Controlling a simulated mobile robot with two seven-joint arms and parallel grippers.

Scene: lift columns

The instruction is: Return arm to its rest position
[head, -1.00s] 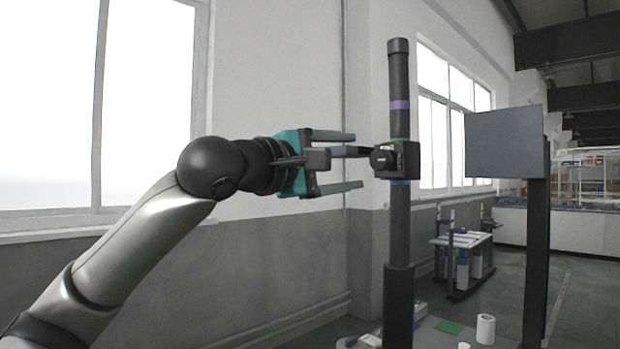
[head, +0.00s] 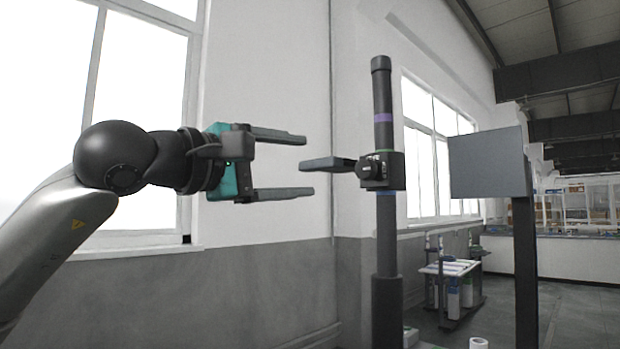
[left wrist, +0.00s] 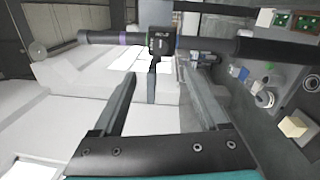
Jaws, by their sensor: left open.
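My left gripper (head: 308,163) is open and empty in the head view, its two fingers pointing right. Its arm comes in from the left, raised and reaching right. A dark lift column (head: 384,228) stands to the right of it, with purple, green and blue bands. A clamp block (head: 393,171) with a flat dark handle (head: 330,163) sits on the column. The handle's tip lies close to the fingertips, in line with the gap between them, apart from both fingers. In the left wrist view the fingers (left wrist: 162,95) are spread, and the column (left wrist: 215,45) lies across the top. My right gripper is not in view.
A grey panel (head: 487,163) on a dark post stands right of the column. A small table (head: 449,268) stands behind. A white cylinder (head: 478,343) shows at the bottom edge. The wall and window (head: 145,110) lie behind my arm.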

